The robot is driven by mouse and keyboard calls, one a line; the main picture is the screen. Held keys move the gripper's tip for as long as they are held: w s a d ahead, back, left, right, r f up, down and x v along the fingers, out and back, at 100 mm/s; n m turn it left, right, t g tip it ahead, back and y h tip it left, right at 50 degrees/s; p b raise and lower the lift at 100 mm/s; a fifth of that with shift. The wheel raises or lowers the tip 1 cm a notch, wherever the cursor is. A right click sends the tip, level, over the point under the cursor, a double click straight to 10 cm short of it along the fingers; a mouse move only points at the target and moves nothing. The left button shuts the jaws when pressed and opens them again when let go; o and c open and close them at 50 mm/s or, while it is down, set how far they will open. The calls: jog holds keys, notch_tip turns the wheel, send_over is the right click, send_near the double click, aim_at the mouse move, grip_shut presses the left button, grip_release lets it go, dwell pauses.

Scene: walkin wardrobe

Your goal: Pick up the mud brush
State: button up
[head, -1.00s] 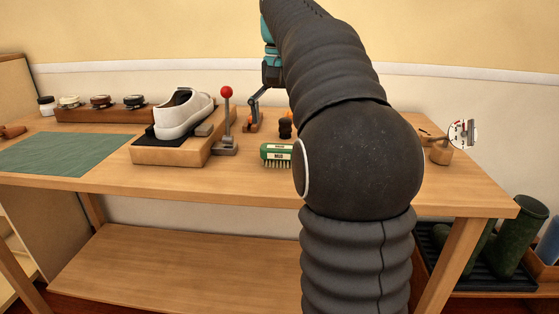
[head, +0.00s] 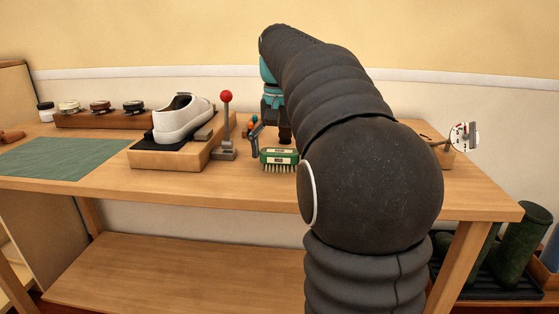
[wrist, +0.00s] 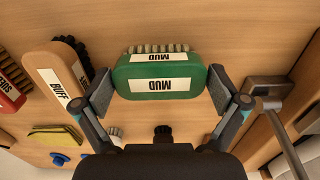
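The mud brush (wrist: 155,78) has a green back, white MUD labels and pale bristles. In the wrist view it lies between the two spread fingers of my gripper (wrist: 161,90), with a finger pad close to each end. A narrow gap seems to show at each side, and the fingers do not look closed on it. In the head view the brush (head: 279,158) rests on the bench, bristles down, just right of the lever. One finger of my gripper shows at its left end; my arm hides the other.
A wooden BUFF brush (wrist: 55,75) lies close by in the wrist view, with a red brush (wrist: 10,90) beyond. A lever with a red ball (head: 226,97) stands near the mud brush. A white shoe (head: 182,120) sits on a wooden block to the left.

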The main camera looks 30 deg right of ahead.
aim_at(284, 151)
jog(key=c, duration=0.7)
jog(key=shift+r, duration=0.5)
jog(key=r, duration=0.2)
jog(key=d+r+p, duration=0.1)
jog(key=r, duration=0.1)
jog(key=shift+s, duration=0.2)
jog(key=s+d+r+p, duration=0.2)
jog(key=s+d+r, duration=0.3)
jog(key=d, duration=0.4)
jog(key=shift+s+d+r, duration=0.15)
jog(key=shift+r, duration=0.4)
